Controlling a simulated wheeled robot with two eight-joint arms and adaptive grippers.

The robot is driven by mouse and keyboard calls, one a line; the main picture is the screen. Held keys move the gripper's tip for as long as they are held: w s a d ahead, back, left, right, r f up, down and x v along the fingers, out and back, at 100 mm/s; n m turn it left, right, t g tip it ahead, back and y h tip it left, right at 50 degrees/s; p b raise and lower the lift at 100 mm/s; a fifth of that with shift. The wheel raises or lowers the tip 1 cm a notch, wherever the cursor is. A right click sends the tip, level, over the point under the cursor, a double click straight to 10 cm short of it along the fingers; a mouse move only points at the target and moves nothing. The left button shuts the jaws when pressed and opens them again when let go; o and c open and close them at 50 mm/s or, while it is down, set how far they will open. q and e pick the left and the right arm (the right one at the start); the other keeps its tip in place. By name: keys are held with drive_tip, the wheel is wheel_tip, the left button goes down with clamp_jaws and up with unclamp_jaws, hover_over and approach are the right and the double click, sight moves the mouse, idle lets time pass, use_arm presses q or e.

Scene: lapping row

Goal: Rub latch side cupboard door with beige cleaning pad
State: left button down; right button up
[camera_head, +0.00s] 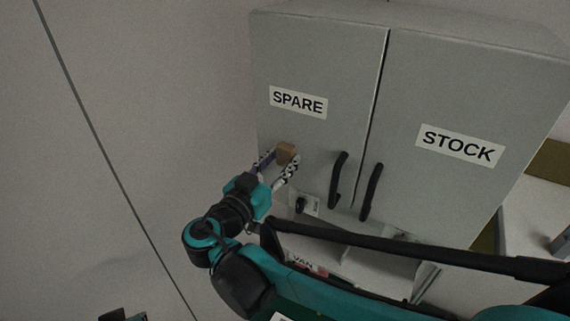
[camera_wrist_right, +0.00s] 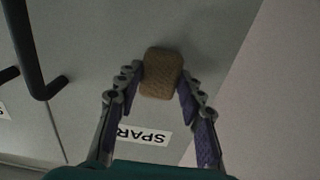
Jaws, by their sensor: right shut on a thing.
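The beige cleaning pad (camera_head: 287,153) is a small brownish block held between the fingertips of my right gripper (camera_head: 283,165). The right wrist view shows the pad (camera_wrist_right: 161,73) with a finger on each side of it. The pad is in front of the grey cupboard door marked SPARE (camera_head: 312,65), below its label and left of its black handle (camera_head: 338,180). I cannot tell whether the pad touches the door. A second door, marked STOCK (camera_head: 455,95), is to the right.
A plate with a black knob (camera_head: 305,204) is below the pad. The STOCK door has its own black handle (camera_head: 372,191). A long dark bar (camera_head: 400,246) crosses low in front of the cupboard. Bare wall (camera_head: 160,110) lies to the left.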

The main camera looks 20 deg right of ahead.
sight(267, 145)
drive_tip(key=shift+w+a+b, duration=0.4)
drive_tip(key=shift+w+a, duration=0.55)
drive_tip(key=shift+w, duration=0.3)
drive_tip(key=shift+w+a+b, duration=0.35)
drive_tip(key=shift+w+a, duration=0.6)
drive_tip(key=shift+w, duration=0.25)
drive_tip(key=shift+s, duration=0.1)
drive_tip(key=shift+s+a, duration=0.45)
drive_tip(key=shift+a, duration=0.15)
drive_tip(key=shift+v, duration=2.15)
drive_tip(key=shift+s, duration=0.1)
drive_tip(key=v, duration=0.3)
